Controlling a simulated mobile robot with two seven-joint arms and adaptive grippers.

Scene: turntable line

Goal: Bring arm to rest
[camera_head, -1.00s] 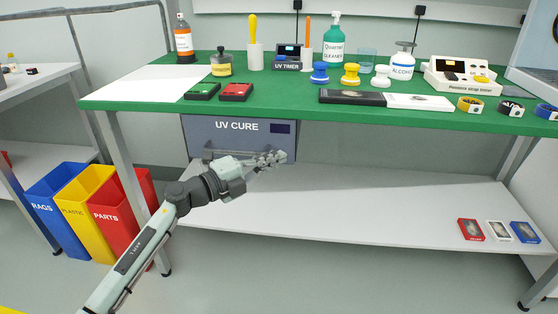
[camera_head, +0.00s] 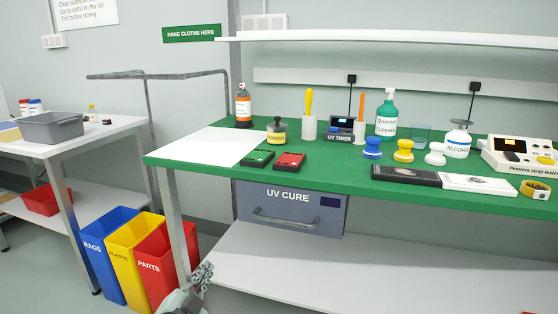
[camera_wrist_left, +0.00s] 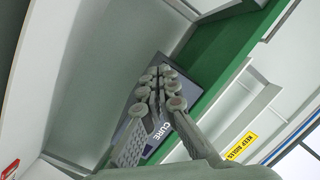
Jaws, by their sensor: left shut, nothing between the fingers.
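My left gripper (camera_head: 203,274) shows at the bottom of the head view, below and left of the grey UV CURE box (camera_head: 290,222). Its fingers are shut and empty. In the left wrist view the closed fingers (camera_wrist_left: 160,85) point toward the UV CURE box (camera_wrist_left: 172,130), seen tilted behind them. Only the front end of the left arm shows in the head view; the rest is cut off by the lower edge. The gripper appears apart from the box and its handle (camera_head: 285,222). My right gripper is not in view.
The green-topped table (camera_head: 200,175) carries bottles, stampers and small boxes, with a white lower shelf (camera_head: 400,285) beneath. Blue (camera_head: 115,270), yellow (camera_head: 138,262) and red (camera_head: 165,265) bins stand left of the gripper. A side table with a grey tub (camera_head: 50,127) is at far left.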

